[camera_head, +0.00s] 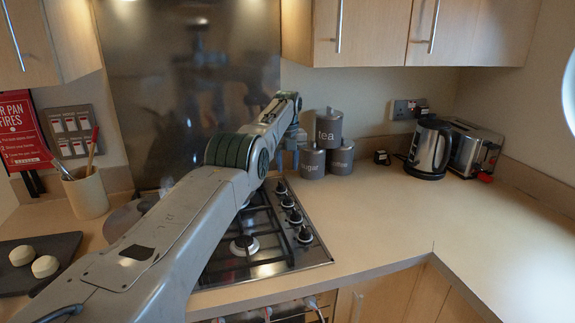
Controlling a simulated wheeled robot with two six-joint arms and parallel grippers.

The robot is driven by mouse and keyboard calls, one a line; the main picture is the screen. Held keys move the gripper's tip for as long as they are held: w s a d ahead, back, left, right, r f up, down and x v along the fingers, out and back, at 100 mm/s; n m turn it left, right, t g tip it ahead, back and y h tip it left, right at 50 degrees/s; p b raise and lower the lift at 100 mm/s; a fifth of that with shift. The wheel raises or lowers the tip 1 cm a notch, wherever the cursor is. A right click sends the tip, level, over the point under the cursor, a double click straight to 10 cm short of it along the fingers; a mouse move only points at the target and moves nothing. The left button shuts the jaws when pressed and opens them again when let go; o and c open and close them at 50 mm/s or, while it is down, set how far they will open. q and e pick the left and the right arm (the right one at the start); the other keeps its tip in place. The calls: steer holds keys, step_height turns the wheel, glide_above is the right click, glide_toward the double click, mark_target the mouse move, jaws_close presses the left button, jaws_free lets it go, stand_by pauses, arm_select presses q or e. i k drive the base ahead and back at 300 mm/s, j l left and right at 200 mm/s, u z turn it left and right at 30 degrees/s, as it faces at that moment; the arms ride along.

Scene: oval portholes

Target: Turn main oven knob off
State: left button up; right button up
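A row of black hob knobs (295,216) runs along the right side of the steel gas hob (312,250). More knobs (312,303) show on the oven's front panel at the bottom edge, partly cut off by the frame. I cannot tell which one is the main oven knob or how it is turned. My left arm reaches across the hob from the bottom left. My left gripper (287,158) is at its far end, above the hob's back right corner and beside the canisters. Its fingers are small and partly hidden, so its opening is unclear. My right gripper is out of view.
Grey canisters (329,128) stand behind the hob, with a kettle (429,148) and toaster (474,150) farther right. A utensil pot (86,194) and a dark board (66,243) with pale round items are at left. The right counter (390,225) is clear.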

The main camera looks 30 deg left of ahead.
mark_target(310, 302)
steer(key=k+l, duration=1.2)
steer(key=k, duration=0.1)
